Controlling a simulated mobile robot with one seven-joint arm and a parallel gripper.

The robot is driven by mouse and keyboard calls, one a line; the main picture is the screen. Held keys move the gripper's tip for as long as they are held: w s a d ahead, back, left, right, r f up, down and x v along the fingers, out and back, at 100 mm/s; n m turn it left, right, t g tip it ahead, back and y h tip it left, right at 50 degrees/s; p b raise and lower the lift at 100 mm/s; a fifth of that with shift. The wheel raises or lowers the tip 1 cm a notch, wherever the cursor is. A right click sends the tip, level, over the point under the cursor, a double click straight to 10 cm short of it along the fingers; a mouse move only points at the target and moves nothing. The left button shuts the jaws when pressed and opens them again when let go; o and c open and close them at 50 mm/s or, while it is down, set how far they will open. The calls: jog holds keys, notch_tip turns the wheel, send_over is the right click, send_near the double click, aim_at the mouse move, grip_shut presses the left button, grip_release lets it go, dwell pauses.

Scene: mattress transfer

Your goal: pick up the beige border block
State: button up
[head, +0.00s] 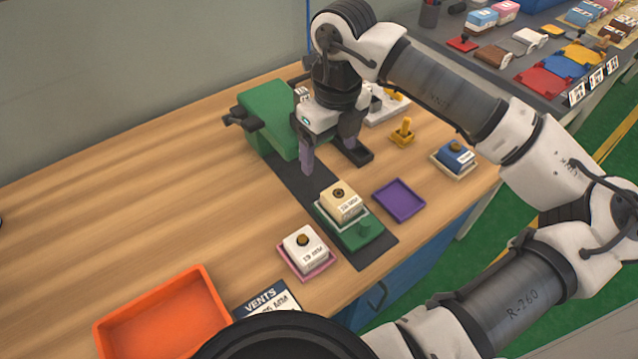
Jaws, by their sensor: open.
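The beige border block (335,207) has a dark round knob on top and a printed label on its side. It sits on a pale-rimmed green holder (365,239), on a dark strip on the wooden table. My gripper (333,163) points down with its fingers apart, behind the block and nearer the green machine. Nothing shows between the fingers, and they are apart from the block.
A white block (303,256) in a pink tray stands at front left. An empty purple tray (399,201) lies right of the beige block. A blue block (456,159) and a yellow piece (402,134) are farther right. The green machine (268,112) stands behind. An orange bin (165,322) is at front left.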

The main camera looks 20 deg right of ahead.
jog(key=d, duration=0.2)
jog(key=p, duration=0.2)
send_over(339, 194)
jog(key=shift+m+h, duration=0.3)
notch_tip(339, 194, down, 8)
jog(key=shift+a+f, duration=0.1)
jog(key=shift+f, duration=0.05)
jog(key=shift+f+p, duration=1.05)
jog(key=shift+f, duration=1.7)
jog(key=c, duration=1.2)
jog(key=shift+r, duration=0.1)
